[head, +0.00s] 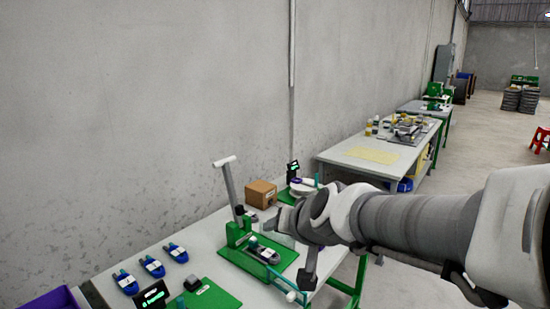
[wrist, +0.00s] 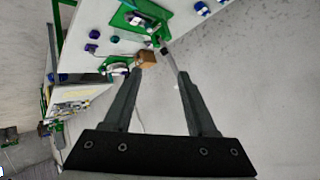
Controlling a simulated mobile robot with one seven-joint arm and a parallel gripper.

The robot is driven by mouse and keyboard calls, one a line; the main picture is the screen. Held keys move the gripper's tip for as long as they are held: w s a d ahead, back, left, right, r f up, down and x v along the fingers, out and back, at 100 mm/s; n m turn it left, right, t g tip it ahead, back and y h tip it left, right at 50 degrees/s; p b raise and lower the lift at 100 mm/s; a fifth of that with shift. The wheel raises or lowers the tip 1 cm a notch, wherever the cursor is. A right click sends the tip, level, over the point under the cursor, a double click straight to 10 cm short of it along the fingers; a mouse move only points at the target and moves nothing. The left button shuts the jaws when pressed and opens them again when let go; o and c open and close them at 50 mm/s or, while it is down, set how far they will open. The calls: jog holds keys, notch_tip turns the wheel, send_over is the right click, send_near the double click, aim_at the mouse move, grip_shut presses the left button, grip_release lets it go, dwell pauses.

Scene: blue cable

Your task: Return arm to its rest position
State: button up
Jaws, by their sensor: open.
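My arm reaches in from the right in the head view, with my gripper (head: 285,218) above the white workbench (head: 205,262). In the wrist view the two fingers of my gripper (wrist: 160,74) stand apart with nothing held between them. A green fixture (head: 235,232) with a raised grey lever stands on the bench. A dark cable-like piece (head: 265,254) lies in it. My arm hides part of the bench behind it.
A cardboard box (head: 261,193) and a small dark display (head: 293,170) stand behind the fixture. A purple bin (head: 52,301) is at the lower left. Another table with a yellow mat (head: 372,154) stands farther back. The grey wall is close behind the bench; open floor (head: 480,150) lies right.

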jog(key=s+d+g+h+p, duration=0.1)
jog(key=s+d+g+h, duration=0.1)
jog(key=s+d, duration=0.4)
jog(key=s+d+n+g+h+p, duration=0.1)
jog(key=s+d, duration=0.5)
jog(key=s, duration=0.8)
jog(key=shift+d+f+g+h, duration=0.25)
jog(key=shift+g+h, duration=0.15)
jog(key=shift+g, duration=0.2)
